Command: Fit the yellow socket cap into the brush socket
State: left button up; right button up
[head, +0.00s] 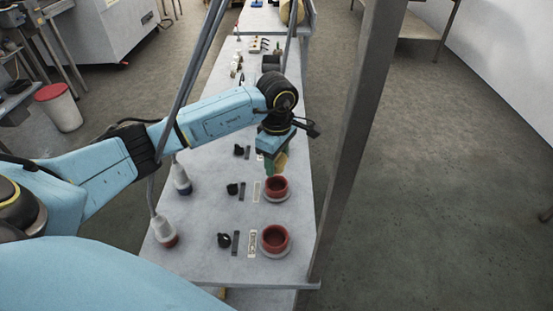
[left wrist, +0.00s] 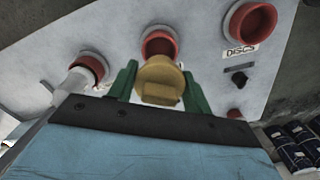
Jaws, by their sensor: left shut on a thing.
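My left gripper (head: 273,164) is shut on the yellow socket cap (head: 282,161), held above the bench and just behind a red ring-shaped socket (head: 276,188). In the left wrist view the yellow cap (left wrist: 160,82) sits between the green fingers and overlaps the lower edge of a red socket (left wrist: 159,42); I cannot tell whether they touch. A second red socket (head: 275,239) stands at the bench's near end. One socket in the left wrist view (left wrist: 252,20) has a label reading DISCS. I cannot read which is the brush socket. My right gripper is not in view.
A grey post (head: 362,120) rises along the bench's right side. Two white cable-hung pieces, one blue-tipped (head: 182,180) and one red-tipped (head: 164,232), are at the left edge. Black knobs (head: 224,240) and label plates stand beside the sockets.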

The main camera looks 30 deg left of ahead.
pick_arm(q)
jog(key=shift+f+b, duration=0.55)
jog(key=shift+f, duration=0.25)
notch_tip(320, 180, down, 3)
jog(key=shift+r+b, duration=0.1)
jog(key=shift+b, duration=1.1)
jog(key=shift+f, duration=0.25)
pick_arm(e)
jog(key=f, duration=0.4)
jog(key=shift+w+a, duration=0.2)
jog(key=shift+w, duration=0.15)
pick_arm(q)
jog(key=shift+b, duration=0.45)
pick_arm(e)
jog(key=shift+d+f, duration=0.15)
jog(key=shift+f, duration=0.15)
pick_arm(q)
jog(key=shift+f+b, duration=0.75)
jog(key=shift+f, duration=0.15)
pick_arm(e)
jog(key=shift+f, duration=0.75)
pick_arm(q)
jog(key=o, duration=1)
jog(key=shift+o, duration=0.2)
